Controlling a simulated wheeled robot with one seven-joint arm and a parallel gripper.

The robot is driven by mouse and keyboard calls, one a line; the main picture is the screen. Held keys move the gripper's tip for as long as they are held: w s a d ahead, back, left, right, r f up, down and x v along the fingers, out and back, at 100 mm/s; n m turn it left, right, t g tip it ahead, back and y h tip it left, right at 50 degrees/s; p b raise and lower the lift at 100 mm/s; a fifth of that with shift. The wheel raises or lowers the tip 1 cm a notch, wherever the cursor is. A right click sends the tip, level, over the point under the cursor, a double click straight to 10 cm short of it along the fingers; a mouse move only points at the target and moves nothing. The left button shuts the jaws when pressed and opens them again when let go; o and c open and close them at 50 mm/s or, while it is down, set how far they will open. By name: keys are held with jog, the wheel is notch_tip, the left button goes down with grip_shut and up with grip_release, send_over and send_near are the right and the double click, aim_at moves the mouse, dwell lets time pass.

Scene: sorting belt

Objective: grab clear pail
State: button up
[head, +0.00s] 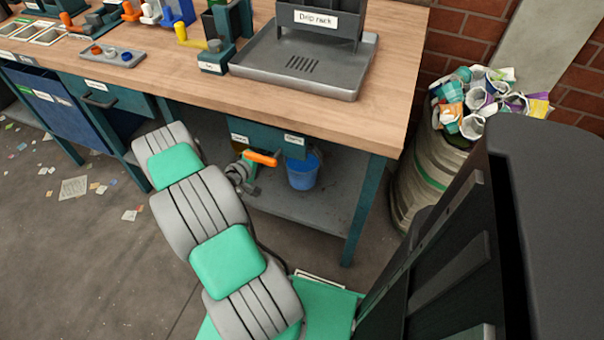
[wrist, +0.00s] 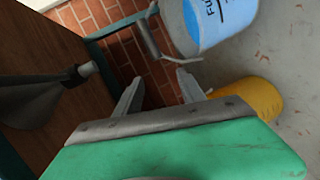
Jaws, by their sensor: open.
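A bluish pail (head: 303,172) stands on the lower shelf under the bench in the head view, partly behind the bench's front. In the wrist view the pail (wrist: 228,22) is pale blue with dark lettering, cut off by the top edge. A grey bar with bent ends, which looks like its handle (wrist: 150,40), hangs beside it. My gripper (wrist: 160,92) is open and empty, its two grey fingers below the bar and apart from it.
An orange piece (head: 262,158) shows near my gripper. A yellow rounded object (wrist: 250,98) is right of the fingers. The bench top (head: 390,80) overhangs the shelf. A full waste bin (head: 425,180) stands at the right.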

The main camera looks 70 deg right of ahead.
jog(key=n+g, duration=0.1)
send_near(309, 147)
jog(key=d, duration=0.1)
jog(key=d+f, duration=0.1)
jog(key=d, duration=0.1)
jog(key=shift+s+d, duration=0.15)
jog(key=shift+d, duration=0.05)
jog(key=shift+n, duration=0.3)
jog(key=x, duration=0.5)
jog(key=b+x, duration=0.1)
jog(key=x, duration=0.1)
jog(key=shift+s+d+f, duration=0.15)
jog(key=shift+s+f, duration=0.05)
jog(key=shift+s, duration=0.2)
jog(key=shift+c, duration=0.2)
grip_shut()
